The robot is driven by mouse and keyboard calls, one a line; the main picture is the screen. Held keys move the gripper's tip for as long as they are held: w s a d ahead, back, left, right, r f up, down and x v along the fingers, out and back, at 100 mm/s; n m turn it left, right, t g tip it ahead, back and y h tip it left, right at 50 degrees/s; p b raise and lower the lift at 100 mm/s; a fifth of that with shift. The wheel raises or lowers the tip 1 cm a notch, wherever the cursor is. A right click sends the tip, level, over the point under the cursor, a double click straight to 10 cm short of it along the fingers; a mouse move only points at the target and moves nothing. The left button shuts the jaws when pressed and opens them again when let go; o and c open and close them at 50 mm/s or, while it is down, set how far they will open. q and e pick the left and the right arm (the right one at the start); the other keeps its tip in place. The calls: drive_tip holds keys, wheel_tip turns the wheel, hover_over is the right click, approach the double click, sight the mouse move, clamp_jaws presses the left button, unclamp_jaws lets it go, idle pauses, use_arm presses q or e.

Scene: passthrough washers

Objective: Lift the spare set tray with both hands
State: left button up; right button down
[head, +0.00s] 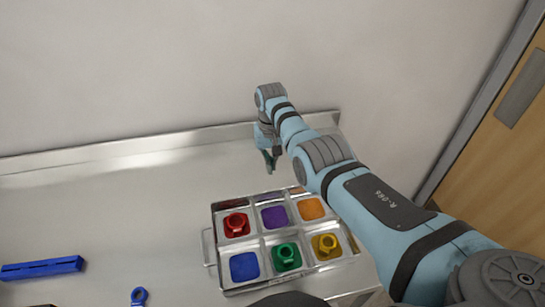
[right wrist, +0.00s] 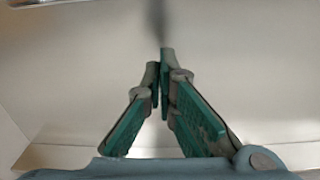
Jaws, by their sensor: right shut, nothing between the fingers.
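The spare set tray (head: 259,240) is a metal tray with six compartments, with red, purple and orange floors at the back and blue, green and yellow at the front. A red flanged part (head: 236,224), a green one (head: 287,256) and a yellow one (head: 327,244) sit in their matching colours. A handle (head: 207,247) shows on its left side; its right side is partly hidden by my right arm. My right gripper (head: 271,163) is behind and above the tray, pointing down, apart from it. In the right wrist view its fingers (right wrist: 161,62) are closed together and empty. My left gripper is out of view.
The tray stands on a metal counter (head: 110,215) with a raised back edge against a wall. A blue bar (head: 42,268) and a blue ring-ended part (head: 139,296) lie to the left. The counter between them and the back edge is clear. A wooden door is at far right.

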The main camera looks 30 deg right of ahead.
drive_tip(key=f, duration=0.1)
drive_tip(key=f+b, duration=0.1)
drive_tip(key=f, duration=0.1)
drive_tip(key=w+f+b, duration=0.1)
drive_tip(key=f, duration=0.1)
drive_tip(key=shift+a+f, duration=0.1)
drive_tip(key=shift+f, duration=0.1)
drive_tip(key=p, duration=0.2)
drive_tip(key=s+r+p, duration=0.1)
drive_tip(key=p, duration=0.1)
drive_tip(key=shift+s+a+r, duration=0.15)
drive_tip(key=shift+s+a, duration=0.15)
drive_tip(key=shift+s+a+p, duration=0.1)
drive_tip(key=shift+s+p, duration=0.9)
drive_tip(key=shift+s, duration=0.55)
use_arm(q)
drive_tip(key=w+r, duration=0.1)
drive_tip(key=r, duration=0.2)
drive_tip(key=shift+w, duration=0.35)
use_arm(e)
drive_tip(key=shift+w+a+f, duration=0.1)
drive_tip(key=shift+w+f, duration=0.05)
drive_tip(key=shift+f, duration=0.15)
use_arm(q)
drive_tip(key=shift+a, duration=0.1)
